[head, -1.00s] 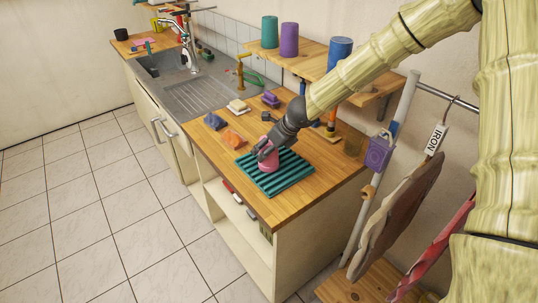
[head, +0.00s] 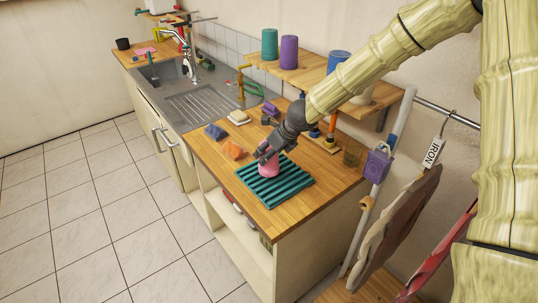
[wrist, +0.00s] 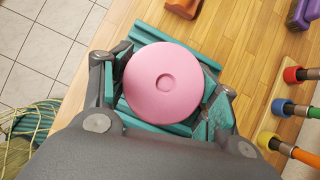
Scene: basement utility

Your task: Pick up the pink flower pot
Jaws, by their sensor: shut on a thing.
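The pink flower pot (head: 267,166) is at the teal ridged mat (head: 290,189) on the wooden counter. My gripper (head: 266,155) reaches down to it from the upper right and is shut on it. In the wrist view the pot (wrist: 163,84) shows as a round pink face with a small recess in the middle. It lies between the two fingers (wrist: 163,100), one on each side. The mat shows beneath and around it. I cannot tell whether the pot touches the mat.
Orange (head: 234,150) and dark blue (head: 215,132) items lie left of the mat on the counter (head: 205,160). A wooden shelf (head: 300,73) with teal, purple and blue cylinders is above. A rail with hanging things, including a purple padlock (head: 377,167), stands to the right.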

